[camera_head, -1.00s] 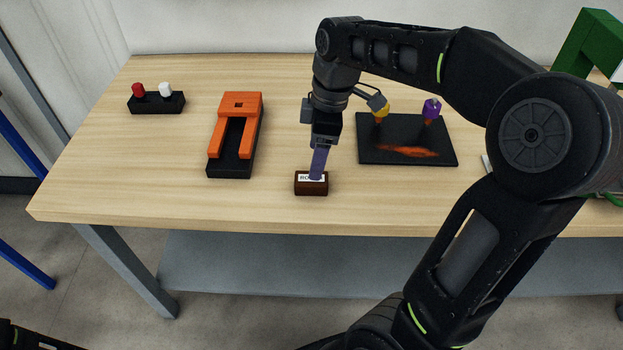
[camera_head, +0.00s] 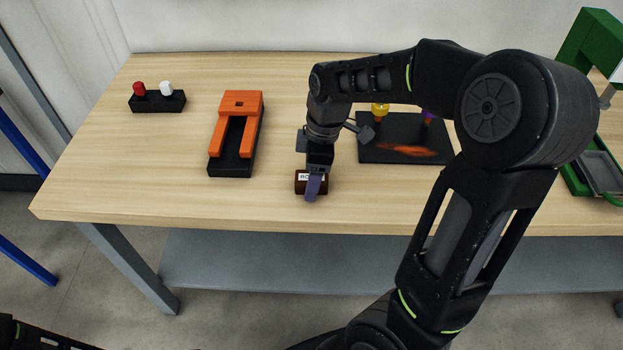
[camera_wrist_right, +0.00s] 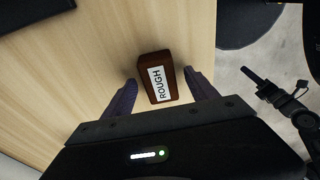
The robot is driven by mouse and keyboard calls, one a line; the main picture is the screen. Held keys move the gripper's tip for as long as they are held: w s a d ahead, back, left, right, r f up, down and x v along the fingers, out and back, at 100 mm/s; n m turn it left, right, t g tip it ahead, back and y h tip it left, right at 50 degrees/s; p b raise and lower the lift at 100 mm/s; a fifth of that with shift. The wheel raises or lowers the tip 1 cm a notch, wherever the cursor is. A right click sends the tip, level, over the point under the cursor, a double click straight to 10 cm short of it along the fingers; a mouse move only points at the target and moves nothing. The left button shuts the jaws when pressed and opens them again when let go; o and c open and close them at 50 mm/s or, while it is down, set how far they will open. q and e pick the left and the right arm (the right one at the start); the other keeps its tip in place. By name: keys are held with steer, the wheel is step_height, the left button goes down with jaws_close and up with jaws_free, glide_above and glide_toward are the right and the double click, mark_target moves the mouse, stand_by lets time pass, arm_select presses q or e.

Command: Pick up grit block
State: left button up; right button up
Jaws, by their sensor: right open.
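The grit block is a small dark brown block (camera_head: 299,188) with a white label on top, lying near the table's front edge. In the right wrist view the block (camera_wrist_right: 144,91) shows the label "ROUGH". My right gripper (camera_head: 313,196) is over the block and hides part of it in the head view. In the wrist view its two purple fingers (camera_wrist_right: 162,95) are open, one on each side of the block, with a gap on both sides. Whether the fingertips reach down beside the block is hard to tell. My left gripper is not in view.
An orange and black holder (camera_head: 237,103) stands left of the block. A black stand with red and white knobs (camera_head: 158,103) is at far left. A black mat (camera_head: 375,152) with yellow and purple items lies right, beside my right arm. A green machine (camera_head: 592,42) is far right.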

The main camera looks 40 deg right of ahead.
steer(key=shift+f, duration=0.3)
stand_by(0.4)
jaws_close()
stand_by(0.6)
